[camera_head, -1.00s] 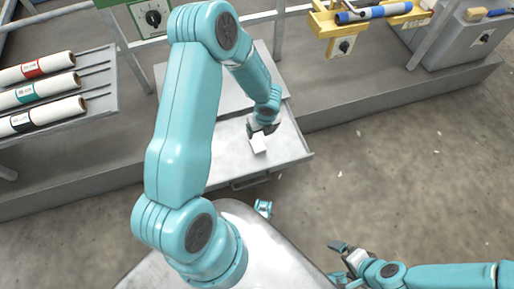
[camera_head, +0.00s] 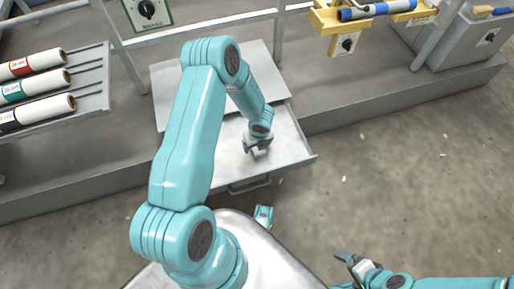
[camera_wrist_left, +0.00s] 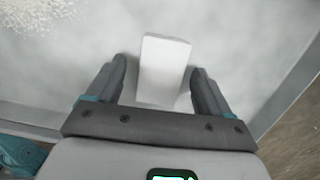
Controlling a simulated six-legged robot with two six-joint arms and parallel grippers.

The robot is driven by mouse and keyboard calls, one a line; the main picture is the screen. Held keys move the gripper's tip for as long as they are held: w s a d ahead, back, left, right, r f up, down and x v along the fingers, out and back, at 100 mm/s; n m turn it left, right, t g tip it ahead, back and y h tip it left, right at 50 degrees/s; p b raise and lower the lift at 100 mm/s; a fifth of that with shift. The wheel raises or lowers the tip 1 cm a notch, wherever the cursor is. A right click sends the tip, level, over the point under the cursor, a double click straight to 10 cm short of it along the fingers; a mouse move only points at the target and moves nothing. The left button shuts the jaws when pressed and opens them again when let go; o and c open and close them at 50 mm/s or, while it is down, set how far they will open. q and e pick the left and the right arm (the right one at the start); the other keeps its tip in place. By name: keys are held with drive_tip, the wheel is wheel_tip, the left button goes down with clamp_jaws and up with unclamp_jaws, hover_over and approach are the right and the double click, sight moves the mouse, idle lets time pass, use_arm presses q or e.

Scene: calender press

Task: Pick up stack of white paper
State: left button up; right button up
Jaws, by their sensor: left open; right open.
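The stack of white paper (camera_wrist_left: 163,68) is a small white block in the left wrist view. It lies on the pale floor of the open drawer (camera_head: 290,145). My left gripper (camera_head: 258,149) is open and low over the drawer. In the left wrist view the fingers (camera_wrist_left: 159,75) stand on either side of the stack, with a gap on both sides. I cannot tell whether the fingertips are down at the stack's height. In the head view the gripper hides the stack. My right gripper (camera_head: 350,264) is open and empty over the floor at the lower right.
The drawer's raised front edge and handle (camera_head: 249,184) face me. A rack with several labelled rolls (camera_head: 36,86) stands at the left. A yellow holder with a blue roller (camera_head: 376,10) is at the upper right.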

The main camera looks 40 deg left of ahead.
use_arm(q)
drive_tip(key=shift+r, duration=0.1)
drive_tip(key=c, duration=1.1)
